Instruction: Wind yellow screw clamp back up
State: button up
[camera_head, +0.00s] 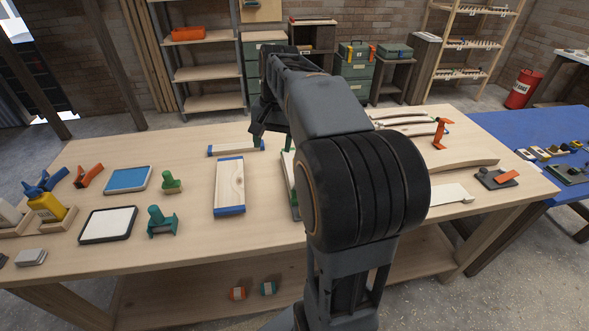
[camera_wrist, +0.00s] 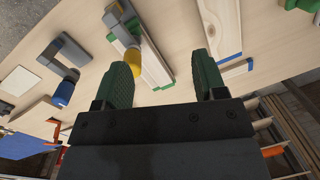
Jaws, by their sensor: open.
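In the wrist view a yellow knob (camera_wrist: 133,58) shows beside the tip of my left-hand finger, partly covered by it. It seems to belong to a clamp with a grey and green frame (camera_wrist: 117,20), standing over a pale board with green edges (camera_wrist: 154,64). My gripper (camera_wrist: 161,65) is open, one dark green finger on each side, with the board in view between them. I cannot tell whether a finger touches the knob. In the head view my arm hides the yellow knob; part of the green-edged board (camera_head: 287,165) shows beside the arm.
Another grey clamp with a blue knob (camera_wrist: 64,92) stands to the left in the wrist view. A blue-ended board (camera_head: 230,185) lies left of my arm on the workbench (camera_head: 262,248). An orange upright tool (camera_head: 440,133) stands at the right.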

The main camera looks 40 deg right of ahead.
jog(key=w+d+m+g+y+b, duration=0.1)
jog(key=w+d+m+g+y, duration=0.15)
jog(key=d+m, duration=0.7)
jog(key=f+n, duration=0.1)
jog(key=f, duration=0.3)
jog(key=s+f+n+b, duration=0.1)
jog(key=f, duration=0.3)
jog(key=a+f+n+t+b, duration=0.1)
jog(key=f, duration=0.4)
jog(key=shift+s+n+y, duration=0.15)
jog(key=shift+n+y, duration=0.1)
jog(key=shift+n, duration=0.1)
jog(key=shift+c, duration=0.5)
jog(key=c, duration=0.7)
jog(key=shift+a, duration=0.1)
jog(key=shift+c, duration=0.7)
jog(key=shift+r+n, duration=0.1)
jog(key=shift+n, duration=0.2)
